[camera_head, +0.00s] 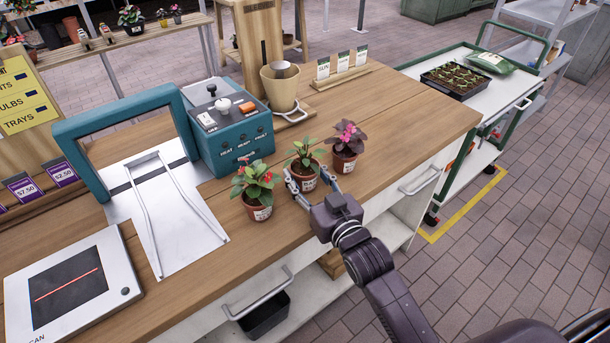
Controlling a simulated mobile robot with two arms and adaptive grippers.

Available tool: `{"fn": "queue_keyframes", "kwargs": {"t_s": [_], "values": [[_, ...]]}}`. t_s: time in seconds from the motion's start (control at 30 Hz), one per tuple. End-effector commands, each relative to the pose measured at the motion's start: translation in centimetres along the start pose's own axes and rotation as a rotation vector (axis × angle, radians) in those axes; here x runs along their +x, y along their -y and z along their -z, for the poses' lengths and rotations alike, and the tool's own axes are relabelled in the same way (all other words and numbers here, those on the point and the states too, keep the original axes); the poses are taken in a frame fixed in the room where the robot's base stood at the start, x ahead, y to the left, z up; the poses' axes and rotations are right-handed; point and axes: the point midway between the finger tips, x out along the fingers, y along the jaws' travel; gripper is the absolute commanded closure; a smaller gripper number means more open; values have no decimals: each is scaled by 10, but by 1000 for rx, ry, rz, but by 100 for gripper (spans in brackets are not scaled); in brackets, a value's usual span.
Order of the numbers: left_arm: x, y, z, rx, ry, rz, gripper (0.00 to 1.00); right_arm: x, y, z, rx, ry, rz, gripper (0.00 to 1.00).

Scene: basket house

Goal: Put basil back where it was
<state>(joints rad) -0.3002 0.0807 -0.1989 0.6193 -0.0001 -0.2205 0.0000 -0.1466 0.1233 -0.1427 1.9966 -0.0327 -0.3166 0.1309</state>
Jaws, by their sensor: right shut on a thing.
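Three small potted plants stand in a row near the front edge of the wooden counter (400,120). The left plant (257,190) has green leaves and red flowers. The middle plant (305,164) has green leaves with a little orange, in a terracotta pot with a white label. The right plant (345,148) has dark leaves and pink flowers. The labels are too small to read, so I cannot tell which is basil. My right gripper (303,182) reaches in from the front and is shut on the middle plant's pot, one finger on each side. My left gripper is not in view.
A teal machine (228,125) with buttons stands behind the pots, next to a teal arch (82,140) over a metal chute. A scanner pad (75,290) lies at the front left. A beige cup (281,85) stands behind. A cart (515,92) holds a seedling tray. The counter's right end is clear.

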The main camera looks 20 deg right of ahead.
Motion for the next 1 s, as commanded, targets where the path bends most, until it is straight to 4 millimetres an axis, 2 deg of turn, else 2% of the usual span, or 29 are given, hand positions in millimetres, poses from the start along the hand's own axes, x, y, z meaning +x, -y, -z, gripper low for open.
{"fn": "queue_keyframes", "kwargs": {"t_s": [0.4, 0.43, 0.57, 0.9, 1.0], "values": [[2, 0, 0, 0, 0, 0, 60, 0, 0, -6, 1, -3, 0, 83], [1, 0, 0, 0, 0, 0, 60, 0, 0, -6, 1, -1, 0, 53], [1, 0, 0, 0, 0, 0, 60, 0, 0, -6, 1, -1, 0, 38], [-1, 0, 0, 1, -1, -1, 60, 0, 0, -2, 0, -3, 0, 37], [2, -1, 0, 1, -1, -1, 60, -9, 0, -4, 1, 0, 0, 37]]}}
